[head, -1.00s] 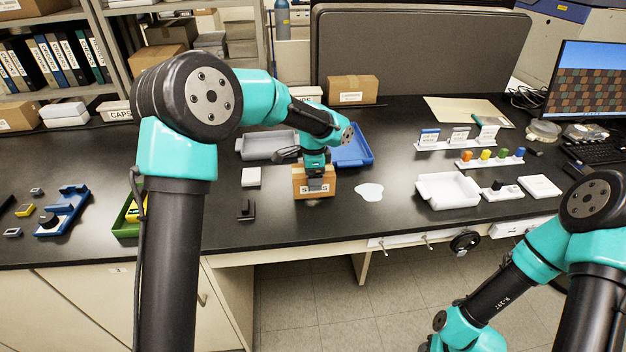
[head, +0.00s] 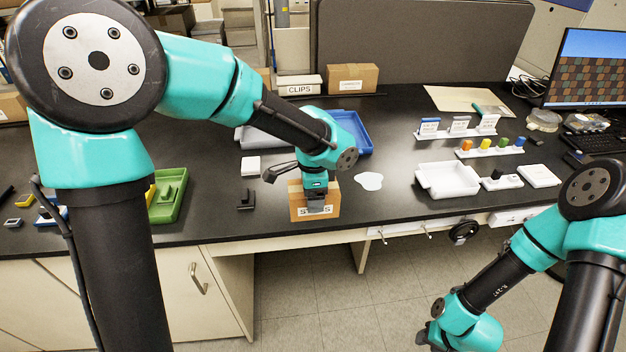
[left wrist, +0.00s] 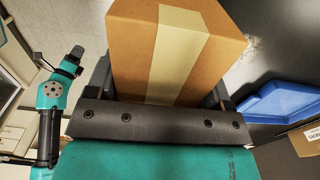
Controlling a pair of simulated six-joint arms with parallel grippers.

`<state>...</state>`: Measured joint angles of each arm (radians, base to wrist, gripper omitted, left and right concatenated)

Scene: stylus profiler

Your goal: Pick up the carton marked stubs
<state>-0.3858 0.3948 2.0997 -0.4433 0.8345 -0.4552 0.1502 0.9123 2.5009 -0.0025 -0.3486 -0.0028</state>
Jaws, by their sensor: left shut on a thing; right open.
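The brown carton marked stubs (head: 298,203) is near the front edge of the black bench in the head view, its label partly covered by my gripper. My left gripper (head: 317,204) reaches down over it and is shut on it. In the left wrist view the carton (left wrist: 178,50), with a pale tape strip, fills the space between the jaws (left wrist: 165,95). It looks raised off the bench, though its underside is hidden. My right gripper (head: 428,338) is low in front of the bench, open and away from the carton.
A blue tray (head: 362,138) and a grey tray (head: 255,138) lie behind the carton. A white pad (head: 250,166) and a dark stand (head: 246,200) are to its left. A pale puddle-like patch (head: 369,181) and a white tray (head: 448,182) are to its right.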

